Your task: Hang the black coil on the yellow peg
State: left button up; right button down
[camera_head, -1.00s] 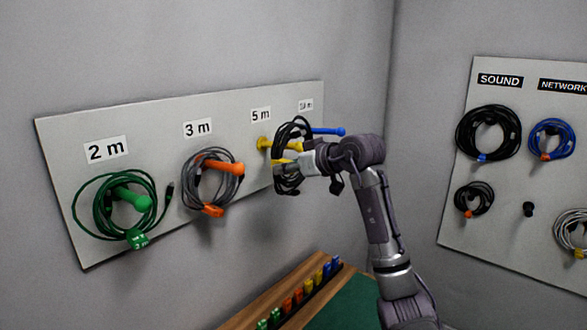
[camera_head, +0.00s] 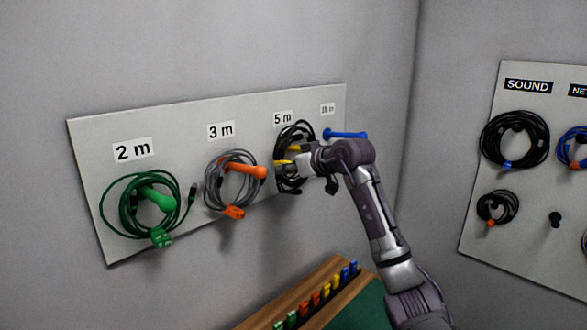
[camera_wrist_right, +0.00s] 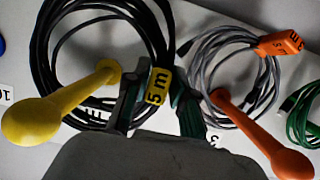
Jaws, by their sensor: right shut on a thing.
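The black coil (camera_head: 284,184) is at the 5 m place on the left board, close against the board. In the right wrist view the yellow peg (camera_wrist_right: 75,97) runs through the loop of the black coil (camera_wrist_right: 43,62), its round tip sticking out in front. My right gripper (camera_wrist_right: 157,112) is shut on the coil at its yellow 5 m tag (camera_wrist_right: 158,86), beside the peg. In the head view my right gripper (camera_head: 287,167) partly hides the coil and peg. My left gripper is out of view.
A grey coil (camera_head: 221,182) on an orange peg (camera_head: 245,170) hangs close on the left, and a green coil (camera_head: 130,210) further left. An empty blue peg (camera_head: 345,134) is just right. A rack of coloured tags (camera_head: 325,291) stands below. Another board (camera_head: 535,220) with coils is at right.

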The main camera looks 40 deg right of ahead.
aim_at(282, 177)
jog(key=shift+w+a+f, duration=0.1)
jog(key=shift+w, duration=1.1)
jog(key=shift+w+f+b, duration=0.2)
jog(key=shift+f+b, duration=0.1)
jog(key=shift+f, duration=1.2)
jog(key=shift+f, duration=0.15)
jog(key=c, duration=0.9)
grip_release()
jog(key=v, duration=1.2)
jog(key=shift+a, duration=0.15)
